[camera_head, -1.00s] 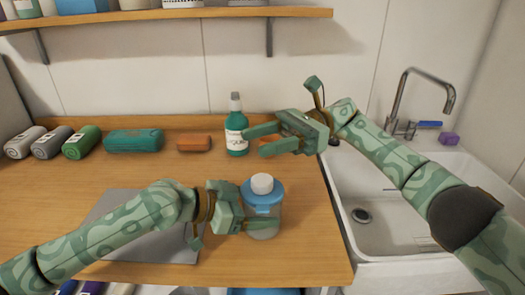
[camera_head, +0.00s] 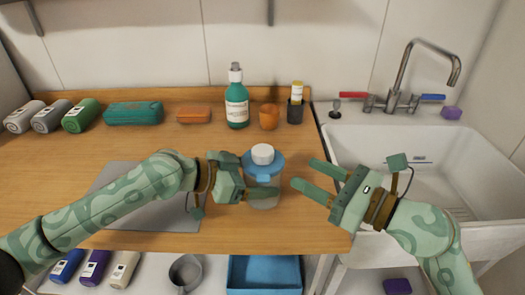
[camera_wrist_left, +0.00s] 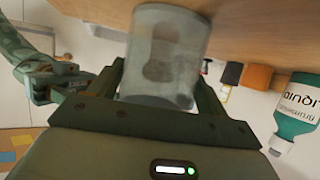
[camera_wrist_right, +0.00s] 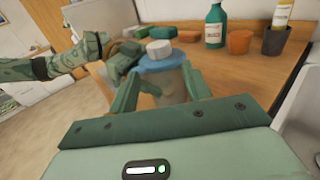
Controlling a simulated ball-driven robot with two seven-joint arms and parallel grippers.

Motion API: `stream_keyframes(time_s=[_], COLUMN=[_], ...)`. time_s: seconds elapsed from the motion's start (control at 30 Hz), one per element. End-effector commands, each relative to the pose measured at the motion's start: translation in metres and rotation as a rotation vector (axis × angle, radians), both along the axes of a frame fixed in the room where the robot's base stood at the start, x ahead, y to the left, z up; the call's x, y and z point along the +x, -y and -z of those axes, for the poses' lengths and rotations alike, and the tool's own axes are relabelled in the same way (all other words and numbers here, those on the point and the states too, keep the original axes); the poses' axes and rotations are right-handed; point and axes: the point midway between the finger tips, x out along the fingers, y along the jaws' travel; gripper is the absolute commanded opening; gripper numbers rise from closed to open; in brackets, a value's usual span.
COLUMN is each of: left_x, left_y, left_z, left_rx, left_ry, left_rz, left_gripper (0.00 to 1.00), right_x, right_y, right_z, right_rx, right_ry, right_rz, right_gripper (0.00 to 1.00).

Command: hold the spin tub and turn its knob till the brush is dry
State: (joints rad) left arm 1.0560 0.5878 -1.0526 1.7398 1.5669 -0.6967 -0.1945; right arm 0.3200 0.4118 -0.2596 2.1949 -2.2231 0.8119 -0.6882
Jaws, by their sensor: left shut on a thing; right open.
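The spin tub (camera_head: 263,178) stands upright near the counter's front edge. It has a clear body, a blue lid and a white knob (camera_head: 263,153) on top. My left gripper (camera_head: 262,197) is shut on the tub's body from the left. In the left wrist view the clear tub (camera_wrist_left: 165,60) sits between its fingers, with a blurred dark shape, perhaps the brush, inside. My right gripper (camera_head: 307,174) is open and empty just right of the tub, fingers pointing towards it. In the right wrist view the white knob (camera_wrist_right: 159,49) shows beyond its fingers.
A green bottle (camera_head: 237,104), an orange cup (camera_head: 269,117) and a dark holder (camera_head: 295,112) stand behind the tub. The sink (camera_head: 420,170) lies to the right. A grey mat (camera_head: 150,215) lies under my left arm.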

Motion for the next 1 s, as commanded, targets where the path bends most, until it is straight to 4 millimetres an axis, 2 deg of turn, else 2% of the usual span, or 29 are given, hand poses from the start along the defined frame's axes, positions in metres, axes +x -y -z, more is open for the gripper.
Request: stream_keyframes(time_s=[0.17,0.4,0.6,1.0], left_x=[0.000,0.000,0.000,0.000], left_y=[0.000,0.000,0.000,0.000], left_z=[-0.001,-0.001,-0.001,-0.001], left_rx=[-0.001,-0.001,-0.001,-0.001], left_ry=[0.000,0.000,0.000,0.001], left_rz=[0.000,0.000,0.000,-0.001], left_gripper=[0.45,0.45,0.45,0.45], right_x=[0.013,0.046,0.065,0.070], right_y=[-0.019,-0.062,-0.086,-0.094], right_z=[-0.002,-0.001,-0.001,0.000], right_rx=[0.008,0.007,0.005,0.002], right_ry=[0.005,0.002,0.002,0.002], right_rz=[0.003,0.001,0.001,0.001], right_gripper=[0.48,0.48,0.48,0.48])
